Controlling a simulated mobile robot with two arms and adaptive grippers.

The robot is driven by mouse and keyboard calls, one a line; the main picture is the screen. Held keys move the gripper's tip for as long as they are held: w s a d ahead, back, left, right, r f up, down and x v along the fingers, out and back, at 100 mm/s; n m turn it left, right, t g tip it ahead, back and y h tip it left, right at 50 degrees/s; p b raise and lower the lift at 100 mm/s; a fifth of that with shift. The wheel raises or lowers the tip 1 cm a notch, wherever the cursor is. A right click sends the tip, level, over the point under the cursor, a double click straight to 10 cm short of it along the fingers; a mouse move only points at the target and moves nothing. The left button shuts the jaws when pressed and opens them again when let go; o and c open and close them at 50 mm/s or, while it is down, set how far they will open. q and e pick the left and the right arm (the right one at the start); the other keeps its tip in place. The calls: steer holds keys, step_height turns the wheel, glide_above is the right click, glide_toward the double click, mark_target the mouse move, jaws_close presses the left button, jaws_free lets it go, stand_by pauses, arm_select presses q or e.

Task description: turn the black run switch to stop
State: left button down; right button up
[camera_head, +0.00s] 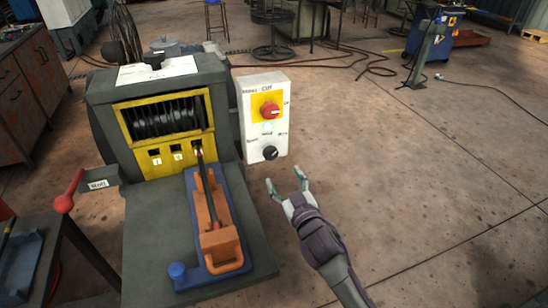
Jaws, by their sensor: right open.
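The black run switch (270,153) is a round knob low on the white control box (250,150) at the right side of the machine. A small light mark shows on it, but its exact setting is too small to read. A red knob (269,110) sits above it on a yellow square. My right gripper (286,187) is open and empty, just below and right of the black switch, apart from it, with its fingers pointing toward the box. My left gripper is not in view.
The capstan machine (100,95) has a ribbed drum (165,117) behind a yellow frame. An orange lever piece (219,240) on a blue base stands in front. A red-handled lever (68,192) sticks out left. The floor right of the box is clear.

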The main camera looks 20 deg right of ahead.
mark_target(272, 156)
steer(key=w, duration=0.9)
steer(key=shift+w+a+f, duration=0.1)
steer(key=shift+w+a, duration=0.05)
steer(key=shift+w, duration=0.2)
steer(key=shift+c, duration=0.4)
steer(key=c, duration=1.1)
